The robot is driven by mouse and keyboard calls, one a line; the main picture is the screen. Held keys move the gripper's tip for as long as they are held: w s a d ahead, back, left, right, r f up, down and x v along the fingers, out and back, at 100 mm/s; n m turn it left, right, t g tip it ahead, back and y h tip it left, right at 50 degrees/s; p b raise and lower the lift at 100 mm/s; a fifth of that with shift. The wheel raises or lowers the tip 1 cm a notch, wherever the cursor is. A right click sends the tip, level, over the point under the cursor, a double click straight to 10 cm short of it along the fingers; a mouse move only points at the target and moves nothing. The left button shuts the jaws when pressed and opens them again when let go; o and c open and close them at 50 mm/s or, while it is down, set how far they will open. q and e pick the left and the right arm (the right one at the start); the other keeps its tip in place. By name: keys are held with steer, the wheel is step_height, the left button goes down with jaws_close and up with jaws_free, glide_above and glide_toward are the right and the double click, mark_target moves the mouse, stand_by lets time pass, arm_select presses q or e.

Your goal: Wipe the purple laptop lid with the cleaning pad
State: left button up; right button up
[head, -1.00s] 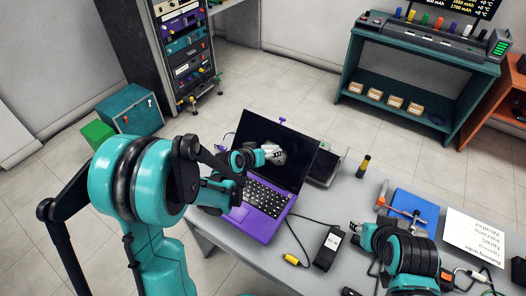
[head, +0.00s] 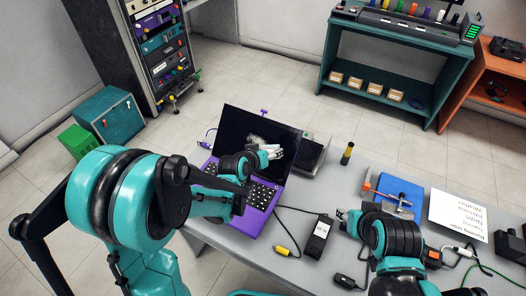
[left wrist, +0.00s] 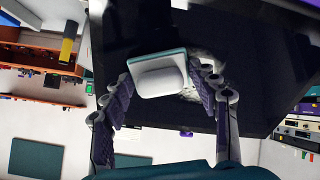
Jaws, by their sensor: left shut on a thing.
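The purple laptop (head: 256,221) stands open on the grey table, its dark screen panel (head: 240,123) tilted up and facing me. A pale smudge shows on the panel in the left wrist view (left wrist: 205,62). My left gripper (head: 268,154) is in front of the panel's lower right part. In the left wrist view it is shut on the cleaning pad (left wrist: 160,80), a white block with a teal edge. The pad is close to the panel; I cannot tell whether it touches. My right gripper (head: 342,214) hangs over the table to the right, its finger opening unclear.
A black adapter (head: 318,238) with a cable lies right of the laptop. A dark box (head: 311,152) stands behind it. A yellow-topped marker (head: 347,153), a blue tray (head: 400,190) and a white sheet (head: 458,215) are on the right of the table.

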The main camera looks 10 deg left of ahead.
mark_target(246, 140)
arm_select(q)
steer(key=shift+w+a+b, duration=0.2)
steer(key=shift+w+a, duration=0.35)
steer(key=shift+a, duration=0.95)
steer(key=shift+w+a+b, duration=0.2)
steer(key=shift+w+a, duration=0.3)
steer(key=shift+a, duration=0.95)
steer(key=shift+w+a+b, duration=0.2)
steer(key=shift+w+a, duration=0.35)
steer(key=shift+a, duration=0.95)
steer(key=shift+w+a, duration=0.2)
steer(key=shift+a, duration=0.35)
steer(key=shift+r, duration=0.1)
steer(key=shift+w+d+r, duration=0.1)
steer(key=shift+r, duration=0.05)
steer(key=shift+s+d+b, duration=0.15)
steer(key=shift+s+d, duration=0.45)
steer(key=shift+d, duration=1.05)
steer(key=shift+s+d+b, duration=0.1)
steer(key=shift+s+d, duration=0.45)
steer(key=shift+d, duration=1.15)
steer(key=shift+s+d+b, duration=0.15)
steer(key=shift+s+d, duration=0.45)
steer(key=shift+d, duration=1.05)
steer(key=shift+a, duration=0.1)
